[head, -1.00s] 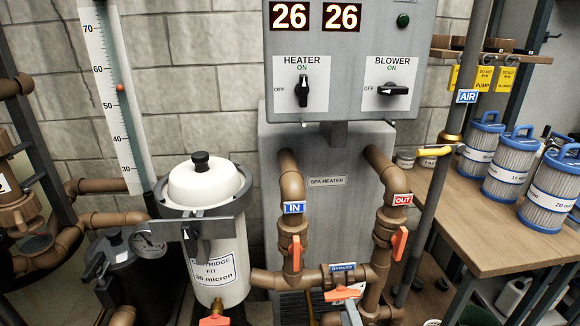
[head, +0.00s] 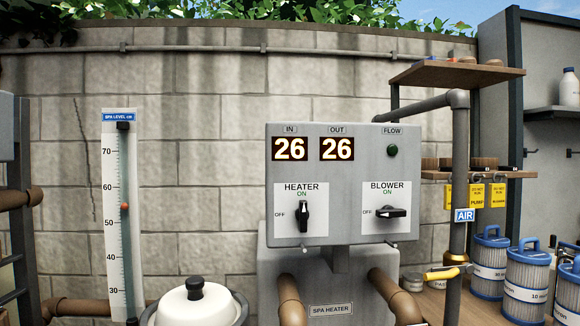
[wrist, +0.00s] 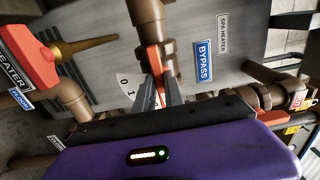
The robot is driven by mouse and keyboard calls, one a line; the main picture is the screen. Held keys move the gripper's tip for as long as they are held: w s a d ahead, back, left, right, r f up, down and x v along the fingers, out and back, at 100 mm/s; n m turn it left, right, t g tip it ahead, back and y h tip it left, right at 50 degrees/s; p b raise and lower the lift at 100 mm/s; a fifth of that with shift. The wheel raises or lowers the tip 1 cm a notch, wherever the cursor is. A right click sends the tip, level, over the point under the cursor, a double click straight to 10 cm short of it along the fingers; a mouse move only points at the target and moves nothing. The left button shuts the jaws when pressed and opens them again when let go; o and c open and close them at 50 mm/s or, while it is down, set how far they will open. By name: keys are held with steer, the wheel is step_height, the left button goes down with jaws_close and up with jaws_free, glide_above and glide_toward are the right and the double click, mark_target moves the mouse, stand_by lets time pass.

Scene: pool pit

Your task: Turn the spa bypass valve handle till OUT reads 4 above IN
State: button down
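The bypass valve handle (wrist: 154,60), orange, shows in the wrist view beside the blue BYPASS tag (wrist: 203,61). My gripper (wrist: 159,84) has one grey finger on each side of this handle; whether they press on it is unclear. A pale dial with numbers (wrist: 128,85) lies just left of the fingers and is partly hidden. In the head view the IN display (head: 290,149) reads 26 and the OUT display (head: 337,149) reads 26. The bypass valve and my gripper are outside the head view.
The heater knob (head: 304,214) points up to ON; the blower knob (head: 391,212) is sideways towards OFF. The flow lamp (head: 392,151) is dark green. In the wrist view, another orange handle (wrist: 27,72) and brown pipes (wrist: 73,98) crowd the left side.

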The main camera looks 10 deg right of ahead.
stand_by(0.4)
steer(key=m+b, duration=0.2)
steer(key=m, duration=0.2)
steer(key=shift+m, duration=0.3)
steer(key=c, duration=1.3)
jaws_free()
steer(key=shift+s+p, duration=1.9)
steer(key=shift+s, duration=1.6)
